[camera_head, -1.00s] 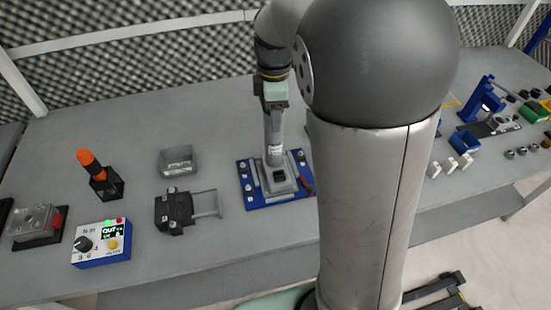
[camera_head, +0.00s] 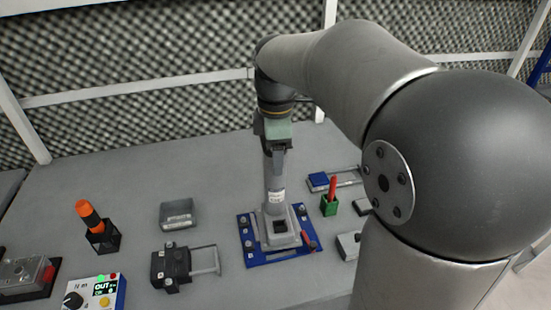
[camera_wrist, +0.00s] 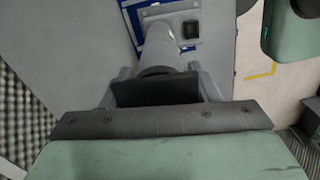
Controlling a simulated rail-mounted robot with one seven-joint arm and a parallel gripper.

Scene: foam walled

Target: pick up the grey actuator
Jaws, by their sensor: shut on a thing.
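The grey actuator (camera_head: 274,184) stands upright, a cylinder with a white label and a square grey base. It is on a blue plate (camera_head: 250,260) on the grey table. My gripper (camera_head: 274,147) is above it with its fingers shut on the upper end of the cylinder. In the wrist view the actuator (camera_wrist: 160,48) runs away from between the fingers toward the base and the blue plate (camera_wrist: 133,22). I cannot tell whether the base is clear of the plate.
A grey bin (camera_head: 178,214), a black clamp-like fixture (camera_head: 171,267) and an orange-handled tool in a black holder (camera_head: 97,224) stand to the left. A green holder with a red tool (camera_head: 330,205) is to the right. My arm blocks the far right. The table behind the actuator is clear.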

